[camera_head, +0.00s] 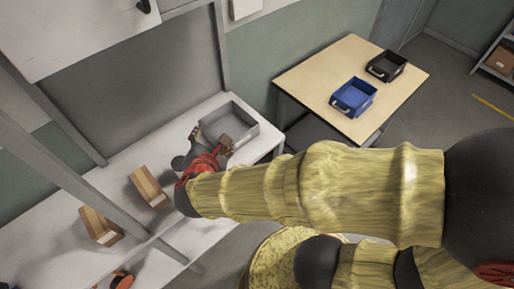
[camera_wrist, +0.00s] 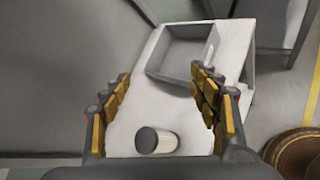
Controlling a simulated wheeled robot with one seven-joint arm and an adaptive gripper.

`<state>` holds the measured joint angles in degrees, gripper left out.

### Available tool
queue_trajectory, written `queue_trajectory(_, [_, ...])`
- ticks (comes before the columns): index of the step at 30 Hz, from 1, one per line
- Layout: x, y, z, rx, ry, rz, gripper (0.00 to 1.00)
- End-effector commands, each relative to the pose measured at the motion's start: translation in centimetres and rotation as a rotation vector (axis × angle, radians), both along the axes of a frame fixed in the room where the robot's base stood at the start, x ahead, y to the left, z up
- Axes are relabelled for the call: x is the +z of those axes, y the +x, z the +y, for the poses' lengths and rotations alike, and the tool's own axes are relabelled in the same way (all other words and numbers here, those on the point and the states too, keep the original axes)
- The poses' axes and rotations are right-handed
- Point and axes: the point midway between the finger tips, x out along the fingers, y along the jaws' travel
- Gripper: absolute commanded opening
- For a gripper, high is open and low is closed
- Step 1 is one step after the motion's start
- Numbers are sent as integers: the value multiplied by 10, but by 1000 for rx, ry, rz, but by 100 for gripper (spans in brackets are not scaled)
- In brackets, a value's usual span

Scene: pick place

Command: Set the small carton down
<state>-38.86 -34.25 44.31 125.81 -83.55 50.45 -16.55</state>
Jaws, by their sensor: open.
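My gripper (camera_head: 212,138) is open above the white counter, close to the near side of a grey tray (camera_head: 254,130). The wrist view shows its two yellow-padded fingers (camera_wrist: 161,77) wide apart with nothing between them. The grey tray (camera_wrist: 150,68) lies beyond the fingertips, and its visible floor looks empty. Two brown cartons stand on the counter to the left of my gripper: one nearer (camera_head: 149,187) and one farther left (camera_head: 100,226). I cannot tell whether either is the small carton. Neither carton shows in the wrist view.
A grey upright post (camera_head: 75,170) crosses in front of the counter. A wooden table (camera_head: 310,75) at the back holds a blue bin (camera_head: 353,97) and a black bin (camera_head: 386,66).

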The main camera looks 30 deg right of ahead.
Motion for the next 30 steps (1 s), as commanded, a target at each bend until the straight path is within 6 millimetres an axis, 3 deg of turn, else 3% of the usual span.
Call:
queue_trajectory(1, [11, -9, -30, -143, 105, -6, 61])
queue_trajectory(3, [20, -28, -62, -337, 259, -10, 61])
queue_trajectory(6, [29, -59, -95, -603, 487, -24, 61])
queue_trajectory(9, [38, -91, -110, -850, 725, -48, 61])
queue_trajectory(15, [62, -137, -103, -1253, 1207, -107, 61])
queue_trajectory(21, [87, -152, -82, -1454, 1534, -139, 61])
queue_trajectory(30, [95, -154, -75, -1500, 1623, -140, 61])
